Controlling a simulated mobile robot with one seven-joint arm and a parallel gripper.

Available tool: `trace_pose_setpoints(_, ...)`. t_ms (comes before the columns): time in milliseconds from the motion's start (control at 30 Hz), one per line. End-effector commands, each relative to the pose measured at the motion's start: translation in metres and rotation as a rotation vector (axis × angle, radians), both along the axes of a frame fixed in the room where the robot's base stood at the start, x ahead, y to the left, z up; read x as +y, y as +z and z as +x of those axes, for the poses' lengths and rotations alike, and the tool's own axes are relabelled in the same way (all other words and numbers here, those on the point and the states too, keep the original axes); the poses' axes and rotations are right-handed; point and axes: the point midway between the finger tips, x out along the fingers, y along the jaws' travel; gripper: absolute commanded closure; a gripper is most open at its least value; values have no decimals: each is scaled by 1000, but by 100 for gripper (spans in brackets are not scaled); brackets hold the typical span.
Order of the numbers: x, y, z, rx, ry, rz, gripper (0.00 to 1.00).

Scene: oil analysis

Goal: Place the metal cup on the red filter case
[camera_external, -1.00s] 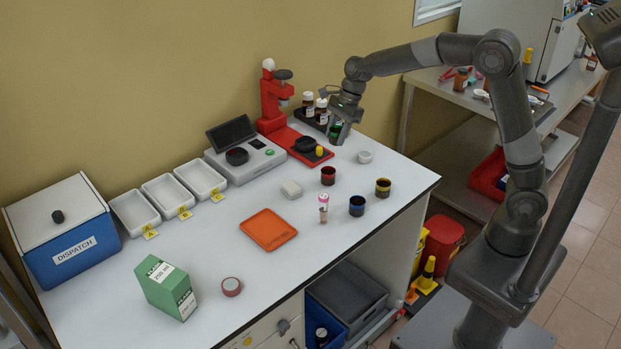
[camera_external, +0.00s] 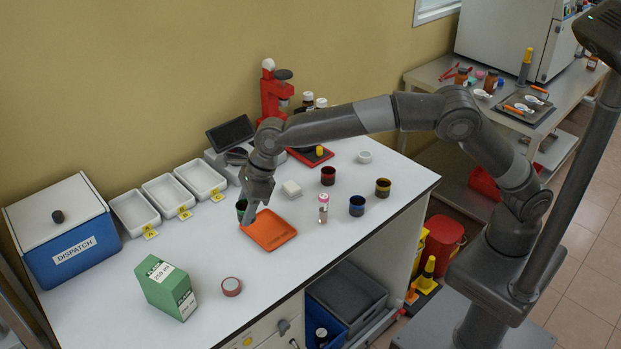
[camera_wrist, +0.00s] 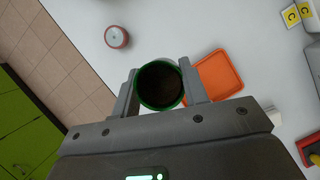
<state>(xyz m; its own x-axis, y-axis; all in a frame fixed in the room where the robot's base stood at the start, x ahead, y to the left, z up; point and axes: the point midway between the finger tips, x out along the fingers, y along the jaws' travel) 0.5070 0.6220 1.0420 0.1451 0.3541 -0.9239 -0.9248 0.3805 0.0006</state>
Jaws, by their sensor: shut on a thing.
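My gripper (camera_external: 247,213) is shut on a dark cup with a green rim (camera_external: 241,207). In the wrist view the cup (camera_wrist: 160,88) is upright between the two fingers (camera_wrist: 160,98), and its inside is dark. A flat orange-red case (camera_external: 268,231) lies on the white bench. The cup is held just left of it, near its back left edge. In the wrist view the case (camera_wrist: 222,76) is right of the cup, partly behind a finger. I cannot tell whether the cup touches the bench.
A red tape roll (camera_external: 231,287) and a green box (camera_external: 166,288) are at the front left. A white block (camera_external: 291,189), a pink-capped vial (camera_external: 323,208) and red (camera_external: 328,175), blue (camera_external: 357,205) and yellow (camera_external: 383,187) cups stand to the right. White trays (camera_external: 168,196) line the back.

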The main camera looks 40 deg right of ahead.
Motion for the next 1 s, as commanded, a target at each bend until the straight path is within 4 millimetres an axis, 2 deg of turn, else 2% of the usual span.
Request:
trace_pose_setpoints(167,24,-13,-14,0,0,-2,82)
trace_pose_setpoints(500,90,-58,-48,-1,-1,-2,82)
trace_pose_setpoints(600,102,-66,-53,-1,-2,-1,82)
trace_pose_setpoints(833,109,-76,-57,0,-4,-1,82)
trace_pose_setpoints(1000,108,-101,-57,1,-3,-3,82)
